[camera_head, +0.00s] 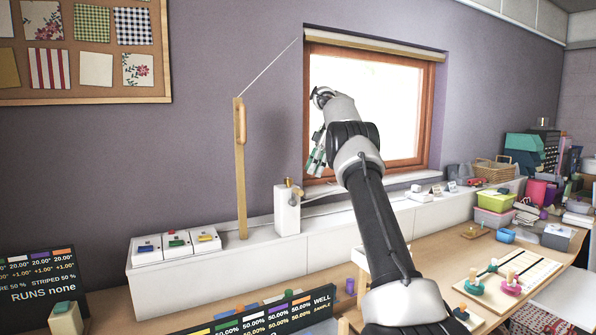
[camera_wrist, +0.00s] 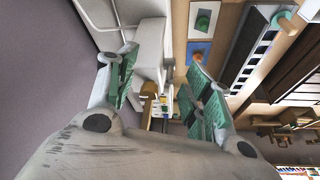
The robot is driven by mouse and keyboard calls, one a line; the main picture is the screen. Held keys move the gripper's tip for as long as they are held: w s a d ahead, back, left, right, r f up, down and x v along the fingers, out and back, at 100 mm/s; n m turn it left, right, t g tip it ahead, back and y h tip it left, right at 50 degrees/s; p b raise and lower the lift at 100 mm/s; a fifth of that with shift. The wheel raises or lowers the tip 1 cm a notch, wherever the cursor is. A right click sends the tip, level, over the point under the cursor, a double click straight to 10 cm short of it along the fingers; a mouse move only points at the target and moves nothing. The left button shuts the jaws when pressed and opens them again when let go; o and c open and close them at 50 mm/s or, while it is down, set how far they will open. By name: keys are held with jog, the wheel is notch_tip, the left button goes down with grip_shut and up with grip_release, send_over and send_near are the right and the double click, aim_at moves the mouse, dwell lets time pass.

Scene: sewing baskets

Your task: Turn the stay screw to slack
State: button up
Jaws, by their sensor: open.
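A small brass screw (camera_head: 289,183) sits on top of a white upright box (camera_head: 287,212) on the white ledge below the window; I take it for the stay screw. My gripper (camera_head: 314,166) is raised in front of the window, to the right of the screw and a little above it, pointing down. In the wrist view its two green-padded fingers (camera_wrist: 163,92) are spread wide with nothing held between them. A brownish-gold piece (camera_wrist: 149,89) shows beyond the fingers next to a white block (camera_wrist: 150,48); it looks like the screw, but I cannot be sure.
A wooden post (camera_head: 241,180) with a handle and a cord running to the blind (camera_head: 372,44) stands left of the screw. Coloured switches (camera_head: 177,243) sit on the ledge's left end. A board with pegs (camera_head: 507,278) and several boxes (camera_head: 495,201) lie to the right.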

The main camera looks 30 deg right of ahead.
jog(key=shift+s+d, duration=0.25)
jog(key=shift+d, duration=0.4)
jog(key=shift+s+d, duration=0.25)
jog(key=shift+d, duration=0.45)
jog(key=shift+s+d, duration=0.25)
jog(key=shift+d, duration=0.4)
